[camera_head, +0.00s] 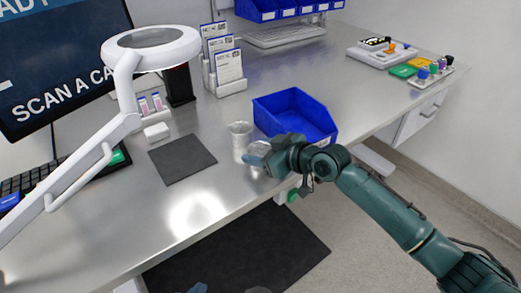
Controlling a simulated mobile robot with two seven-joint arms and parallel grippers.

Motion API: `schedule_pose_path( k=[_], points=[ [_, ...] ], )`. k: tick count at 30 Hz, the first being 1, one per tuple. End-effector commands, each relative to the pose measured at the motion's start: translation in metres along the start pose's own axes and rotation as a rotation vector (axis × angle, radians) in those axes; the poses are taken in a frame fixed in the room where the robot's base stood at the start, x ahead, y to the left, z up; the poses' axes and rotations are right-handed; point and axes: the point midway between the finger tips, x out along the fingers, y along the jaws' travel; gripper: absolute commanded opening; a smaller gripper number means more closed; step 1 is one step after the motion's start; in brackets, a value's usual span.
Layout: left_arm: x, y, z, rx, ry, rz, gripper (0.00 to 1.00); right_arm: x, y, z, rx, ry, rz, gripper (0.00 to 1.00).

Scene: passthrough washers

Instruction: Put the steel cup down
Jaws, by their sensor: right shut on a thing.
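The steel cup (259,147) is a small silvery shape at the fingers of my right gripper (262,158), near the front edge of the grey bench. My right gripper is shut on it, and the fingers and wrist hide part of the cup. I cannot tell whether its base touches the bench. Just behind and to the left stands another pale, silvery cup (239,129), upright on the bench.
A blue bin (292,108) stands right behind my right gripper. A dark square mat (182,160) lies to the left, with bare bench between. A white ring lamp (152,42) arches over the left side. Card holders (227,70) stand at the back.

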Motion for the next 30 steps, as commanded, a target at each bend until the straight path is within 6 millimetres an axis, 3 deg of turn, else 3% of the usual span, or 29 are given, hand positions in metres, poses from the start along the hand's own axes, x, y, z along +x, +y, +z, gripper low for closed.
schedule_pose_path(
  k=[9, 18, 23, 30],
  points=[
    [-0.001, 0.002, -0.008, 0.0, 0.018, 0.003, 0.0, 0.0, 0.0, 0.001, 0.0, -0.001, 0.0, 0.75],
    [0.001, 0.002, -0.005, 0.0, 0.019, 0.006, 0.0, 0.0, 0.0, 0.003, 0.0, -0.001, 0.0, 0.75],
    [0.001, 0.003, -0.004, 0.003, 0.019, 0.009, 0.0, -0.023, 0.0, 0.002, -0.002, 0.0, 0.001, 0.75],
    [0.003, 0.006, -0.002, 0.009, 0.026, 0.019, 0.0, -0.076, -0.003, 0.01, -0.004, -0.003, 0.002, 0.75]
  ],
)
